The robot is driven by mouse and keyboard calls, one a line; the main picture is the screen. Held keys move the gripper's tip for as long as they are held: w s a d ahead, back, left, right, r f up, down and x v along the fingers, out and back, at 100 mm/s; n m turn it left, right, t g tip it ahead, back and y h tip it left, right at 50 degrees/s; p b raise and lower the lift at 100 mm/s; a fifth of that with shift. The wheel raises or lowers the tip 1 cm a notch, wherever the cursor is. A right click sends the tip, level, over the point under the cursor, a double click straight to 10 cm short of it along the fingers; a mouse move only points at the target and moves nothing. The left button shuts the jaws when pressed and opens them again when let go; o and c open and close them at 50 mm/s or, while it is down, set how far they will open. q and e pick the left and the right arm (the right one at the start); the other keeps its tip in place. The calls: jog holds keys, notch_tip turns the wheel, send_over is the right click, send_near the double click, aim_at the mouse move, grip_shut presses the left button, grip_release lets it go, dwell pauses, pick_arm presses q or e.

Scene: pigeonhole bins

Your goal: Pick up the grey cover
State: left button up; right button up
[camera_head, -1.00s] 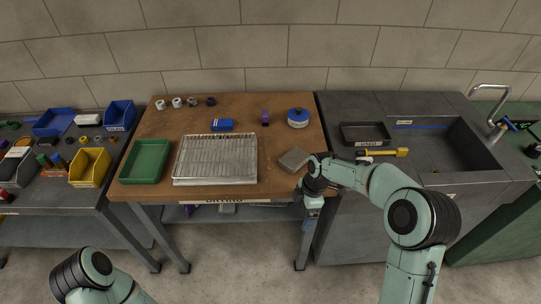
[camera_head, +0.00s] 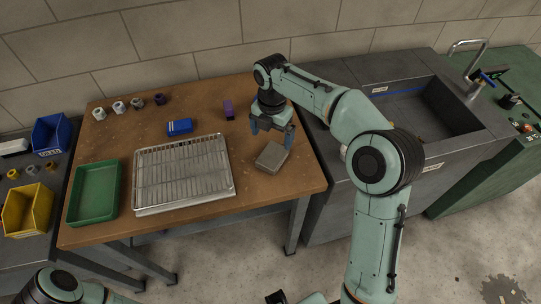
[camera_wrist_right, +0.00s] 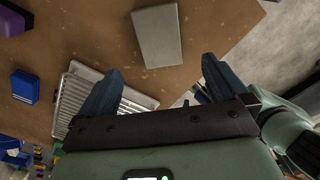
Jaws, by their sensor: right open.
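The grey cover (camera_head: 271,155) is a flat, light-grey rectangular block lying on the right part of the brown wooden table (camera_head: 285,185). My right gripper (camera_head: 271,134) is above the table just behind the cover, fingers pointing down, open and empty. In the right wrist view, the cover (camera_wrist_right: 157,38) lies beyond the two spread blue fingers (camera_wrist_right: 160,70), roughly in line with the gap between them, and nothing is held. My left arm shows only at the bottom left of the head view; its gripper is out of the picture.
A metal wire rack tray (camera_head: 183,172) lies left of the cover, with a green tray (camera_head: 95,192) beyond it. A blue box (camera_head: 179,127) and a purple block (camera_head: 228,110) stand behind. A sink counter (camera_head: 345,200) adjoins on the right.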

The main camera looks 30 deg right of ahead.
send_over(273, 155)
jog(key=f, duration=0.4)
jog(key=shift+a+f, duration=0.25)
jog(key=shift+a, duration=0.05)
jog(key=f, duration=0.3)
jog(key=f+b, duration=0.1)
jog(key=f, duration=0.1)
jog(key=shift+d, duration=0.25)
jog(key=shift+c, duration=0.3)
jog(key=c, duration=1.4)
jog(key=shift+r, duration=0.15)
